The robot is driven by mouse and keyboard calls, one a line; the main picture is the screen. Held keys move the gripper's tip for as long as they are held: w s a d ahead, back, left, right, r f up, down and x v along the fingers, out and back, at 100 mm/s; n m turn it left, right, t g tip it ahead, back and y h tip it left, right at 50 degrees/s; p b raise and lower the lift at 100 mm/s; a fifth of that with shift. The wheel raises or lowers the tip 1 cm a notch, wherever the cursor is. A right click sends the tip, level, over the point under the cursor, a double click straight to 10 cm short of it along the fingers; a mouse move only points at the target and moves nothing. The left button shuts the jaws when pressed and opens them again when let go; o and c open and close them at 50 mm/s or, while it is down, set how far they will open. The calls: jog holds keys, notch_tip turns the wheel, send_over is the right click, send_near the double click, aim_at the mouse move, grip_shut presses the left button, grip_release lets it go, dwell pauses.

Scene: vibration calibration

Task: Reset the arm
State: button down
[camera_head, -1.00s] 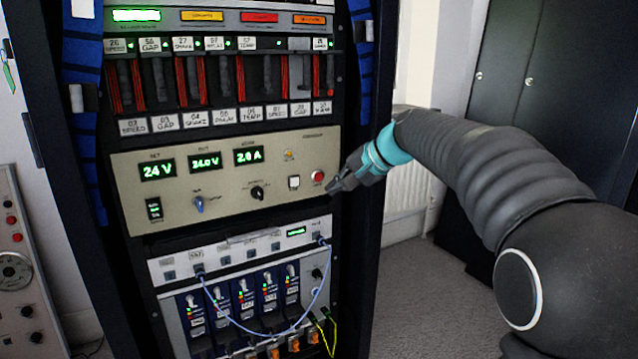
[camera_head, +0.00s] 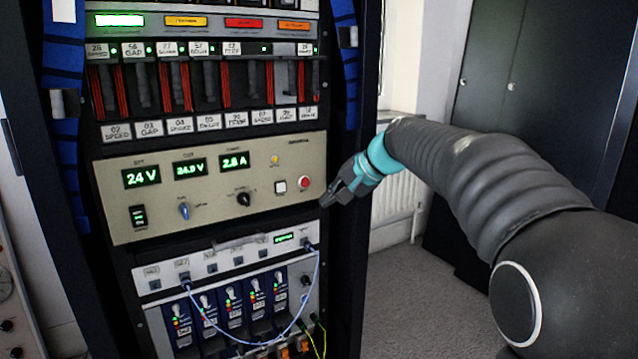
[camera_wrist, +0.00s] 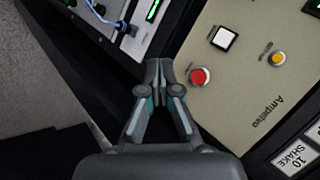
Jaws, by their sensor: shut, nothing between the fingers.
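My gripper (camera_head: 326,201) is at the right edge of the rack, just right of and below the red button (camera_head: 304,182) on the beige power panel (camera_head: 262,206). Its dark fingers are shut with nothing between them. In the wrist view the closed fingertips (camera_wrist: 159,64) point toward the dark gap between the beige panel and the white unit, with the red button (camera_wrist: 200,76) to their right. I cannot tell whether the fingertips touch anything. My arm reaches in from the right with a teal band near the gripper.
The white unit (camera_head: 225,260) with a looped blue cable (camera_head: 318,285) sits below the panel. Labelled slots with red wires (camera_head: 170,88) are above it. A radiator (camera_head: 395,200) and dark cabinet (camera_head: 540,80) stand behind at the right. Carpet floor (camera_head: 400,300) is open there.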

notch_tip(320, 180, down, 6)
jog(key=s+d+g+h, duration=0.1)
jog(key=s+d, duration=0.1)
jog(key=s+d+f+n+h, duration=0.1)
jog(key=s+d, duration=0.4)
jog(key=s, duration=0.6)
jog(key=s+d+f+n+h, duration=0.1)
jog(key=s+d+f+h, duration=0.2)
jog(key=s, duration=0.8)
jog(key=s+d+f+n+t+h, duration=0.1)
jog(key=s+d+f+h, duration=0.1)
jog(key=s+d+f, duration=0.2)
jog(key=shift+s+d+f+n+h+p, duration=0.3)
jog(key=shift+s+d, duration=1.35)
jog(key=shift+s, duration=2.45)
jog(key=shift+r, duration=0.1)
